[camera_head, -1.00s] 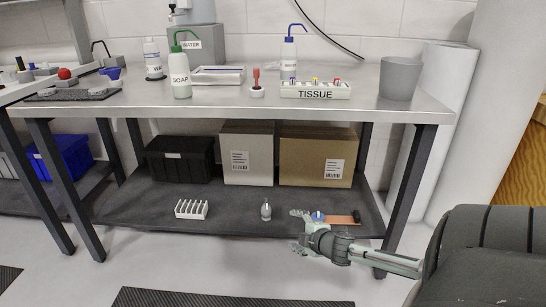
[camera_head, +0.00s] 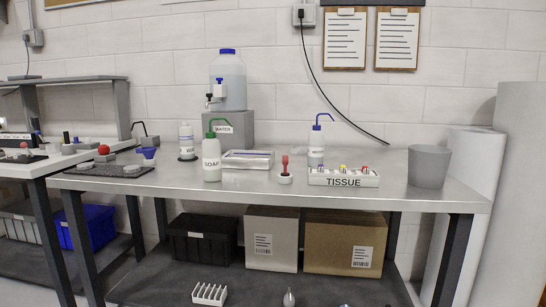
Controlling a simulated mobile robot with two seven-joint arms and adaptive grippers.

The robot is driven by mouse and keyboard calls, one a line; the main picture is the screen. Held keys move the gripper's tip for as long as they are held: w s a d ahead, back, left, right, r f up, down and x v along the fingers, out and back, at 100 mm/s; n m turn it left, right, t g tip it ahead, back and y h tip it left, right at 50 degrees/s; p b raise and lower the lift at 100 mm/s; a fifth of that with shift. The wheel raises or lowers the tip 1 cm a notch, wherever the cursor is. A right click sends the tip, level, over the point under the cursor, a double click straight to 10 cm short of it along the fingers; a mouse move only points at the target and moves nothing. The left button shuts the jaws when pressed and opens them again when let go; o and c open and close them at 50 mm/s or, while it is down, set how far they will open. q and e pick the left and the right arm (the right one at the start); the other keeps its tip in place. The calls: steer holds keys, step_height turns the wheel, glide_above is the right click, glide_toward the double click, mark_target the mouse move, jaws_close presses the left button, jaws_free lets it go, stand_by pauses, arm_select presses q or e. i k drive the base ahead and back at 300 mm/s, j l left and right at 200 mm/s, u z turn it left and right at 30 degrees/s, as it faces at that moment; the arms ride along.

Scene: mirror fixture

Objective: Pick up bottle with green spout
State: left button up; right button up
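The bottle with the green spout (camera_head: 211,158) stands upright on the metal table (camera_head: 250,188), left of its middle. It is white, is labelled SOAP, and has a bent green spout on top. Nothing touches it that I can see. Neither of my grippers shows in the head view now.
A bottle with a blue spout (camera_head: 316,146) stands behind the TISSUE box (camera_head: 343,179). A white tray (camera_head: 247,160) and a red-handled tool (camera_head: 285,172) are right of the soap. A water jug (camera_head: 228,80) stands behind. The table's front strip is clear.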

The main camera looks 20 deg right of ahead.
mark_target(210, 151)
steer(key=i+j+z, duration=0.45)
steer(key=j, duration=0.15)
steer(key=i+j+z, duration=0.25)
steer(key=k+j, duration=0.05)
steer(key=k, duration=0.05)
